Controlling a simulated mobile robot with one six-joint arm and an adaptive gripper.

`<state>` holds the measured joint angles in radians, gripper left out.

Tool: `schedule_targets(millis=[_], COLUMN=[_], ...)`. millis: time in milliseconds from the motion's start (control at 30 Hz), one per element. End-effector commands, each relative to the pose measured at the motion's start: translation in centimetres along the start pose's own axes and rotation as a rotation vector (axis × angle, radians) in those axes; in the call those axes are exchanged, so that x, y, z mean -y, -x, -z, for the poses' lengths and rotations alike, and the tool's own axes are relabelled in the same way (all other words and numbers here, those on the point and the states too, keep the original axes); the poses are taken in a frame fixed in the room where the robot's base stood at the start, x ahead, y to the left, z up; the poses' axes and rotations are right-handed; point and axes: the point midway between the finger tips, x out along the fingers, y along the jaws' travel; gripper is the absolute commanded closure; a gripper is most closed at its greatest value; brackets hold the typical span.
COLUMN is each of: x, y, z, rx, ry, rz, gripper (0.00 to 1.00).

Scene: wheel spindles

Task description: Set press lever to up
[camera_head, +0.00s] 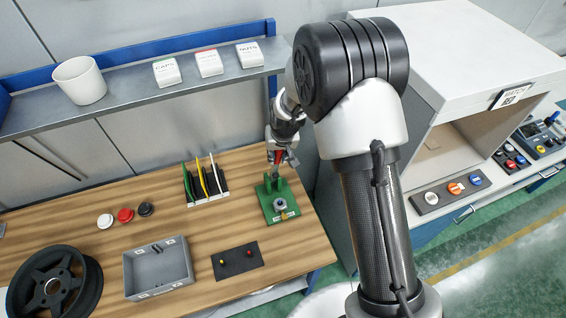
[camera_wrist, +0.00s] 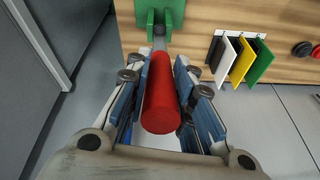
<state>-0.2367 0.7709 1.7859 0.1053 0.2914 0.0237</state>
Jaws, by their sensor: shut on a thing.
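The press (camera_head: 278,203) is a green fixture near the right end of the wooden table in the head view. Its green body also shows at the top of the wrist view (camera_wrist: 158,17). The press lever has a red handle (camera_wrist: 161,98) on a grey rod that runs to the green body. My gripper (camera_wrist: 163,92) is around the red handle, with blue pads on either side of it. In the head view my gripper (camera_head: 278,158) is just above and behind the press, with a little red showing. The lever's exact angle is hard to tell.
A black mat (camera_head: 237,262) and a grey bin (camera_head: 158,268) lie in front. Several round caps (camera_head: 125,215) and a wheel (camera_head: 52,284) are further left. A shelf (camera_head: 150,92) with a white cup (camera_head: 79,80) is behind.

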Motion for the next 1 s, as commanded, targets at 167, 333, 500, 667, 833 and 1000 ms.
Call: schedule_targets(millis=[167,333,500,667,833,1000], x=[0.01,0.02,0.05,0.08,0.11,0.14], y=[0.28,0.23,0.22,0.23,0.28,0.33], z=[0.44,0.66,0.84,0.93,1.04,1.15], rx=[0.054,0.076,0.079,0.077,0.073,0.07], ry=[-0.002,0.0,0.001,0.002,0.002,0.002], rz=[-0.011,-0.019,-0.021,-0.021,-0.021,-0.02], gripper=[1.0,1.0,1.0,1.0,0.77,0.66])
